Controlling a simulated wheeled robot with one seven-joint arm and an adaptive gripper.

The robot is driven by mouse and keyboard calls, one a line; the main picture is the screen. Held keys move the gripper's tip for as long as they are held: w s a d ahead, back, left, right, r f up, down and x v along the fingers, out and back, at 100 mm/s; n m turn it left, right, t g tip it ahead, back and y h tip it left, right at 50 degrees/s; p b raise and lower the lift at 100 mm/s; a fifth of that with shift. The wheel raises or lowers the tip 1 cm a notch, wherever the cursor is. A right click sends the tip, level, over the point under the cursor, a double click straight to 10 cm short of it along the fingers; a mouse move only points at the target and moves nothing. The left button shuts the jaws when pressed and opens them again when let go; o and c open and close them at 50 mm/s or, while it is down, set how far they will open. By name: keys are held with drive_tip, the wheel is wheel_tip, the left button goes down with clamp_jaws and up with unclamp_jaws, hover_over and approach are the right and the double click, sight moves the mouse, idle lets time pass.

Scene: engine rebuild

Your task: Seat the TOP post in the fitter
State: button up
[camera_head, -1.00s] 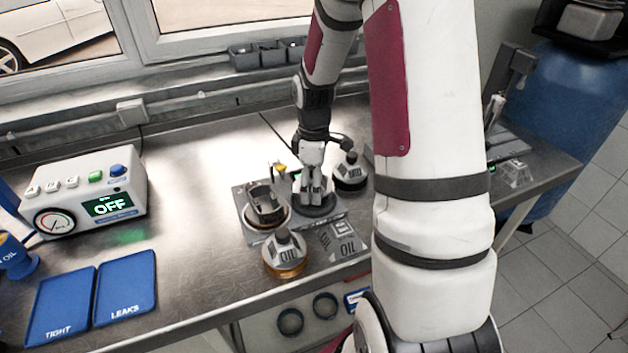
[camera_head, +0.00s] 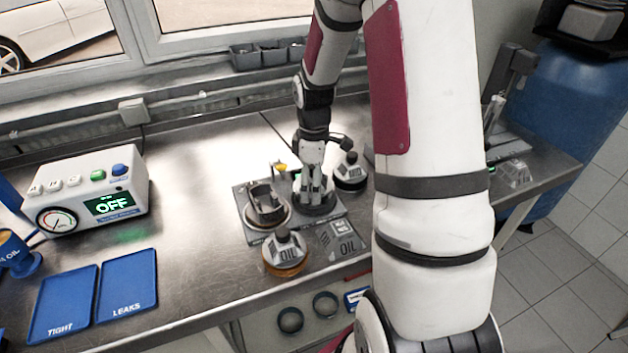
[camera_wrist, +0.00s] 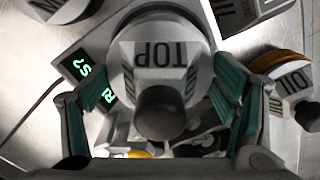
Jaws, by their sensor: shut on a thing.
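The TOP post (camera_wrist: 165,50) is a grey, faceted block with a black knob, lettered TOP, upside down in the wrist view. My gripper (camera_head: 313,192) is shut on it, with a green-padded finger on each side in the wrist view. In the head view the fingers point down over a dark round base at the right of a grey metal plate (camera_head: 247,237), which seems to be the fitter. A round holder with an upright open collar (camera_head: 265,208) is at the plate's left. The post's underside is hidden, so I cannot tell whether it is seated.
An OIL post (camera_head: 284,252) with an orange base stands at the plate's front. Another dark-based post (camera_head: 350,170) stands behind right. A grey OIL-lettered block (camera_head: 338,240) is at front right. The tester (camera_head: 85,190) reads OFF; blue TIGHT (camera_head: 62,305) and LEAKS (camera_head: 127,287) trays lie left.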

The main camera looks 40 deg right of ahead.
drive_tip(key=shift+f, duration=0.6)
idle(0.5)
idle(0.3)
drive_tip(key=o, duration=1.5)
drive_tip(key=shift+c, duration=0.2)
drive_tip(key=shift+r+p, duration=1.75)
drive_tip(key=shift+r, duration=1.4)
